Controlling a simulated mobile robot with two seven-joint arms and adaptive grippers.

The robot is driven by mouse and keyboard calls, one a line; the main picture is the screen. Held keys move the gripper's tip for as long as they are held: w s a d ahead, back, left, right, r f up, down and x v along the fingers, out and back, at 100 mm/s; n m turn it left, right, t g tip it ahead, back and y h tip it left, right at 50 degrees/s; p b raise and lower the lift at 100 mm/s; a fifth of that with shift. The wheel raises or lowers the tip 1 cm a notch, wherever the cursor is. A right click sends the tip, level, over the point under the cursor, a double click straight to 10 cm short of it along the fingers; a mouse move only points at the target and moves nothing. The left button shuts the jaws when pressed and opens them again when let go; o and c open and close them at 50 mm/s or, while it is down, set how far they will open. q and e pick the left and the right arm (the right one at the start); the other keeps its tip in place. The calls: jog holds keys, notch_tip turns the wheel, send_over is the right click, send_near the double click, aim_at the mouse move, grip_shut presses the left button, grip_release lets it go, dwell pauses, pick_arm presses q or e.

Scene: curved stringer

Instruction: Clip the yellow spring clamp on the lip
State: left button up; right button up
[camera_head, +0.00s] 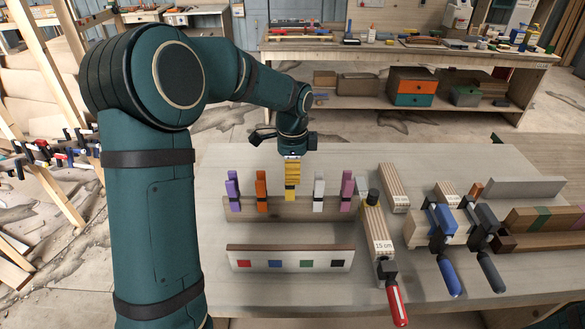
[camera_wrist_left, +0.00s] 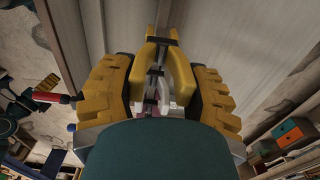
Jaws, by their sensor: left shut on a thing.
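The yellow spring clamp (camera_head: 290,194) is in the middle of a row of clamps on a low wooden rail (camera_head: 268,209). My left gripper (camera_head: 292,172) reaches down over it from above and is shut on its upper part. In the left wrist view the clamp (camera_wrist_left: 178,75) shows between my yellow ridged fingers (camera_wrist_left: 160,95). I cannot tell whether its jaws still touch the rail. My right gripper is out of view.
Purple (camera_head: 233,191), orange (camera_head: 261,190), white (camera_head: 318,193) and pink (camera_head: 347,191) clamps flank the yellow one closely. Bare tabletop lies between rail and strip.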

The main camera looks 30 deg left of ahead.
pick_arm(q)
jog(key=shift+f+b, duration=0.65)
jog(key=shift+f, duration=0.45)
jog(key=shift+f, duration=0.1)
jog(key=shift+f+b, duration=0.3)
jog(key=shift+f, duration=0.2)
jog(key=shift+f, duration=0.15)
jog(key=shift+f+b, duration=0.3)
jog(key=shift+f, duration=0.05)
dwell(0.3)
jog(key=o, duration=1.4)
